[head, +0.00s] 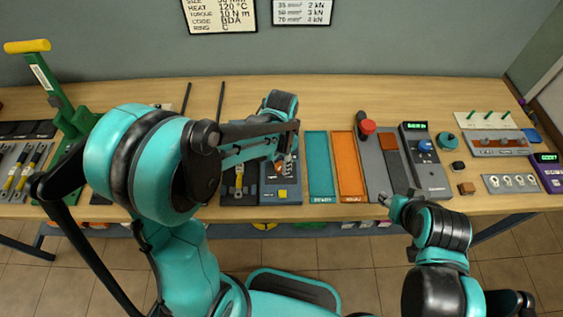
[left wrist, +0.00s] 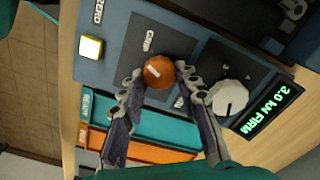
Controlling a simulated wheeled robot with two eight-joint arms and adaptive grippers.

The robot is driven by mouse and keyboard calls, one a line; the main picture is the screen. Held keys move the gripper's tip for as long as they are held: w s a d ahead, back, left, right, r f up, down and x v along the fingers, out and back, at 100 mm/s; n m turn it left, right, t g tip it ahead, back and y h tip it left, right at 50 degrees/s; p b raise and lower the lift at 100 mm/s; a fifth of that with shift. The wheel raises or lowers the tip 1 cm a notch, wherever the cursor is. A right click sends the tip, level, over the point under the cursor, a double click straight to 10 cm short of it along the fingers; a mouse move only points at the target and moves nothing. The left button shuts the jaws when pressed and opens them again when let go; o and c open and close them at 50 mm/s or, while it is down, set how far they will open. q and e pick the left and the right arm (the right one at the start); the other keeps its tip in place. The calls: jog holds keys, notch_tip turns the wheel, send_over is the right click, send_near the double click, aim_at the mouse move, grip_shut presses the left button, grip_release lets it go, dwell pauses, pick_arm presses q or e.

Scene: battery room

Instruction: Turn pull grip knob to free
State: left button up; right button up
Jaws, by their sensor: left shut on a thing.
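The orange grip knob (left wrist: 158,72) sits on a dark plate of a blue-grey panel in the left wrist view, with a white mark on its face and the word GRIP beside it. My left gripper (left wrist: 160,76) is shut on the knob, one finger at each side. In the head view my left gripper (head: 284,160) reaches down over the panel (head: 285,198) and hides much of it. The panel's green display (left wrist: 266,107) reads 3.0 kN FIRM. My right gripper (head: 386,199) is near the table's front edge; its finger state is too small to tell.
A white knob (left wrist: 230,98) and a yellow button (left wrist: 91,46) flank the orange knob. Teal (head: 319,165) and orange (head: 348,166) trays lie to the panel's right. A red knob (head: 368,126) stands further right.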

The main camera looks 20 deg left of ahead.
aim_at(280, 165)
pick_arm(q)
jog(key=n, duration=1.4)
jog(key=shift+a, duration=0.15)
dwell(0.5)
jog(key=o, duration=1.2)
jog(key=shift+c, duration=0.2)
jog(key=shift+r, duration=0.1)
notch_tip(280, 165, up, 12)
